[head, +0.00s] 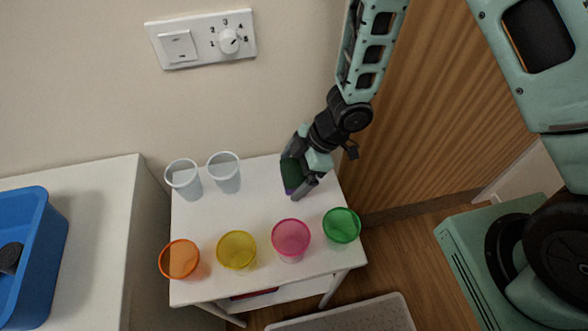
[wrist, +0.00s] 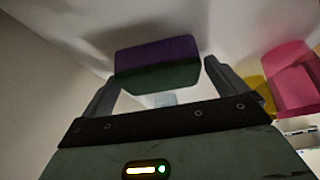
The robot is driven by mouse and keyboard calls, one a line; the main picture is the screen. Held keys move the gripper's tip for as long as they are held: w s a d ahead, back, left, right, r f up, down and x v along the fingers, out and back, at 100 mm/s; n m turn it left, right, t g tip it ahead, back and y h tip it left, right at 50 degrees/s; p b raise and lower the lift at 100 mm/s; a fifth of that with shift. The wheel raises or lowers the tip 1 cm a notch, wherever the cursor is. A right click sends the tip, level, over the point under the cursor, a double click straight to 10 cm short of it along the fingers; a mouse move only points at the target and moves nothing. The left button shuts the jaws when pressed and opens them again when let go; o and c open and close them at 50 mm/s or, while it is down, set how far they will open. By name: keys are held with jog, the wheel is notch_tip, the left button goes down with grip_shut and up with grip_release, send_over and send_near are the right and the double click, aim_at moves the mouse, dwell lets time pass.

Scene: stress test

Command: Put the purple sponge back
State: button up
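The purple sponge, purple on one side and dark green on the other, is at the back right of the white table (head: 225,220). In the head view the sponge (head: 291,178) is partly covered by my gripper (head: 296,172). In the wrist view the sponge (wrist: 157,53) sits between the fingertips of my gripper (wrist: 162,75). The left finger is close to it, and a small gap shows by the right finger, so my gripper looks open around it. Whether the sponge touches the tabletop is hard to tell.
Orange (head: 180,260), yellow (head: 236,251), pink (head: 291,238) and green (head: 341,226) cups line the table's front. Two pale cups (head: 184,178) (head: 225,171) stand at the back left. A blue bin (head: 40,255) is on the left counter. A wall switch (head: 202,40) is above.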

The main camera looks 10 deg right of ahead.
jog(key=w+d+r+m+t+h+p, duration=0.1)
jog(key=d+r+m+t+p, duration=0.15)
jog(key=r, duration=0.65)
jog(key=w+d+r+m+t+h+p, duration=0.1)
jog(key=d+r+h, duration=0.15)
jog(key=r, duration=0.55)
jog(key=s+r+m+g+h, duration=0.1)
jog(key=s+r+m, duration=0.2)
jog(key=s, duration=0.6)
jog(key=s+r+m+g+h, duration=0.1)
jog(key=s+r+m+g, duration=0.1)
jog(key=s+r, duration=0.5)
jog(key=s+m, duration=0.1)
jog(key=s, duration=0.2)
jog(key=shift+r+m, duration=0.35)
jog(key=shift+r, duration=0.05)
jog(key=shift+g, duration=0.25)
